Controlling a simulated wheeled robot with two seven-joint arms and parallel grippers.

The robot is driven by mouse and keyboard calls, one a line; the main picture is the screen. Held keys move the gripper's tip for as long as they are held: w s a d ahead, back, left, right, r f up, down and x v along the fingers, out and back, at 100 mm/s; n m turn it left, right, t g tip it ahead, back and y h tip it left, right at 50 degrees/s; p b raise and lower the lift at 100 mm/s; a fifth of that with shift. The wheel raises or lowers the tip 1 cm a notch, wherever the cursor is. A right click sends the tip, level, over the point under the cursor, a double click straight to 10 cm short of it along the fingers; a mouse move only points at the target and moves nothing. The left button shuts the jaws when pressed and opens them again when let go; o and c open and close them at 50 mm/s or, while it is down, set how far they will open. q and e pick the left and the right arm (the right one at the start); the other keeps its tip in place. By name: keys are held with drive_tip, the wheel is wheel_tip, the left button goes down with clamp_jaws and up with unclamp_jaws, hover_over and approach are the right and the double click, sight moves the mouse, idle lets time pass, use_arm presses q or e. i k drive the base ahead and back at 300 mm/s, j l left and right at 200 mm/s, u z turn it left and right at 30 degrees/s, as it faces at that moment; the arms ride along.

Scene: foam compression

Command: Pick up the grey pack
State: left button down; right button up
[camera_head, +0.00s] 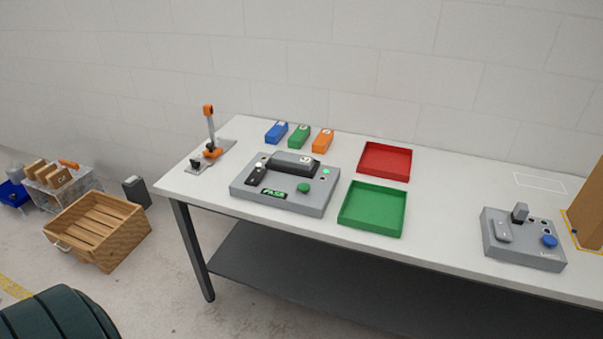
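A dark grey pack (296,163) with a small white mark near its right end lies on top of the grey test device (300,205). The device stands on the white table, left of the middle. Its small screen shows green letters that look like "PASS", and a green light shows near its right end. Blue (277,132), green (299,136) and orange (322,141) packs lie in a row behind the device. Neither of my grippers is in view.
A green tray (373,231) and a red tray (385,178) sit right of the device. A lever stand (210,155) is at the table's left end. Another grey device (525,257) and a brown box (590,210) are at the right. A wooden crate (98,250) is on the floor.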

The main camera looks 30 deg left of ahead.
sight(295, 161)
drive_tip(key=i+j+u, duration=0.25)
drive_tip(key=i+j, duration=0.3)
drive_tip(key=i+j+u, duration=0.25)
drive_tip(key=i+j, duration=0.35)
